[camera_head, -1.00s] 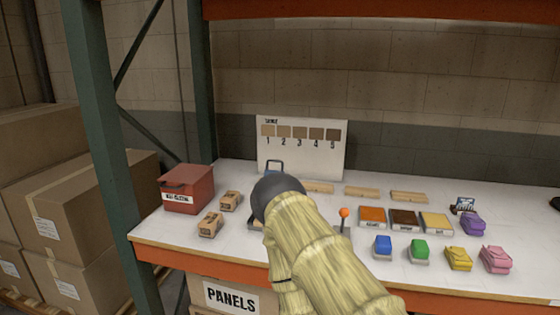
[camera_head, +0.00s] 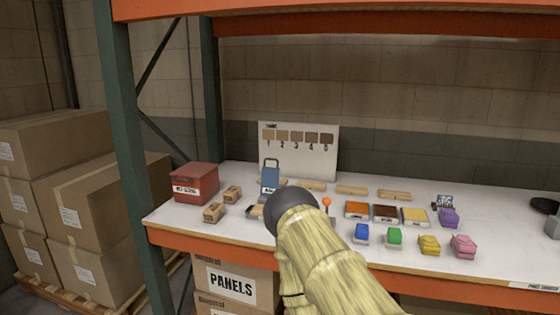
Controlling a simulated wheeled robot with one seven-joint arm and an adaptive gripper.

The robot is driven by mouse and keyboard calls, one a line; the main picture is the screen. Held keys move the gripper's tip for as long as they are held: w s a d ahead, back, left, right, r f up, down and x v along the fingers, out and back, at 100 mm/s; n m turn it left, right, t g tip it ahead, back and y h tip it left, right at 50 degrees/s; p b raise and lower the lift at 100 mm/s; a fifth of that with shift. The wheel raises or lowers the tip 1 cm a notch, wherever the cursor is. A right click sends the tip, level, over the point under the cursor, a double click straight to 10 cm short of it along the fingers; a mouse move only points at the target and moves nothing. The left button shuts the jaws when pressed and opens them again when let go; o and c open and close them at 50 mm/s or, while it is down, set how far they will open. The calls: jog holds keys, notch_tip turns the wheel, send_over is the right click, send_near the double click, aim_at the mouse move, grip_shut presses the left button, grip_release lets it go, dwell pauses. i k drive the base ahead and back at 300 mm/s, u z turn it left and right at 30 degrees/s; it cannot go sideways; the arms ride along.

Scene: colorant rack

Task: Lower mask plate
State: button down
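A blue plate with a dark loop handle on top (camera_head: 270,181) stands upright near the left middle of the table, in front of the numbered board; it looks like the mask plate. Its lower end meets a pale-topped base (camera_head: 256,211) that is mostly hidden by my arm. My arm, in a straw-coloured sleeve with a dark rounded joint, rises from the bottom of the picture and covers the spot just right of and below the plate. My gripper is hidden behind this arm, so I cannot see its fingers or any contact with the plate.
A red box (camera_head: 194,183) and small wooden blocks (camera_head: 215,212) stand left. An orange-tipped lever (camera_head: 327,203) is right of my arm. Colour trays (camera_head: 386,213) and coloured pouches (camera_head: 429,245) fill the right side. The board (camera_head: 325,160) stands behind; a green post (camera_head: 130,150) is left.

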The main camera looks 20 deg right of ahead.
aim_at(271, 176)
jog(key=z, duration=0.65)
jog(key=i, duration=0.45)
